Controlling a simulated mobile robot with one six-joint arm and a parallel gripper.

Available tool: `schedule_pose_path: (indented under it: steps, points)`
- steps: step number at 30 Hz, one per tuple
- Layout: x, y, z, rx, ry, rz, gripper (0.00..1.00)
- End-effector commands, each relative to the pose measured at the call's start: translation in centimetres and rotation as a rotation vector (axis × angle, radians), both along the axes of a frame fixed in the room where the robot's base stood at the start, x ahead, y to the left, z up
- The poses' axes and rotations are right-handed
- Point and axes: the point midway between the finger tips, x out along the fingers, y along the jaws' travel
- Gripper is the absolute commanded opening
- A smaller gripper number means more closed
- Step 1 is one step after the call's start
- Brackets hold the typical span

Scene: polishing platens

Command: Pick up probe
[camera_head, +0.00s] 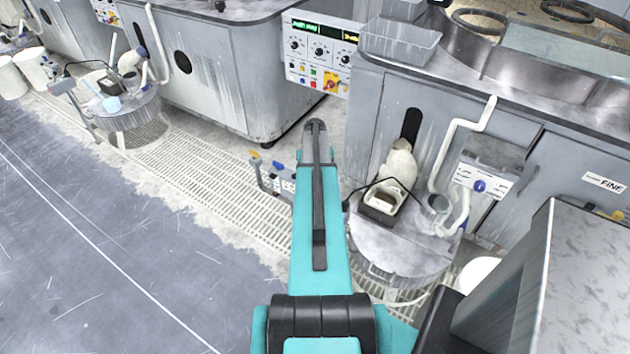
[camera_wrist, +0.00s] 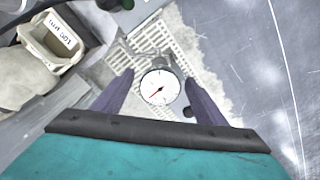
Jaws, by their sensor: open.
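My gripper (camera_wrist: 157,80) is open in the wrist view, with one dark purple finger on each side. A round dial gauge (camera_wrist: 160,88) with a white face and a red needle shows between the fingers. No finger visibly touches it, and I cannot tell its distance. I cannot tell for sure which thing is the probe. A labelled cream box (camera_wrist: 55,40) is at the upper left of the wrist view. The head view hides my gripper behind my teal arm.
The round stand (camera_head: 400,250) is right of my arm, in front of a grey cabinet with a bent white pipe (camera_head: 452,140). A control panel (camera_head: 318,55) is behind. A floor grating (camera_head: 190,170) runs left, and open grey floor (camera_head: 80,270) lies beyond it.

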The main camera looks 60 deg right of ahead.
Motion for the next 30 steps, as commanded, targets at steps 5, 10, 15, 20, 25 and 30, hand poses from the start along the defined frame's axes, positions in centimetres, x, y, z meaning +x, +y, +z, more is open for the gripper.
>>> schedule_pose_path:
  steps: [5,10,15,20,25,30]
  points:
    - [0.00,0.01,0.00,0.000,0.000,0.000,0.66]
    - [0.01,0.02,0.01,0.000,0.000,0.000,0.66]
    - [0.01,0.03,0.01,0.000,0.000,0.000,0.52]
    - [0.01,0.03,0.02,0.000,0.000,0.000,0.25]
    - [0.03,0.03,0.03,0.000,0.000,0.001,0.21]
    - [0.04,0.04,0.13,0.000,0.000,0.001,0.21]
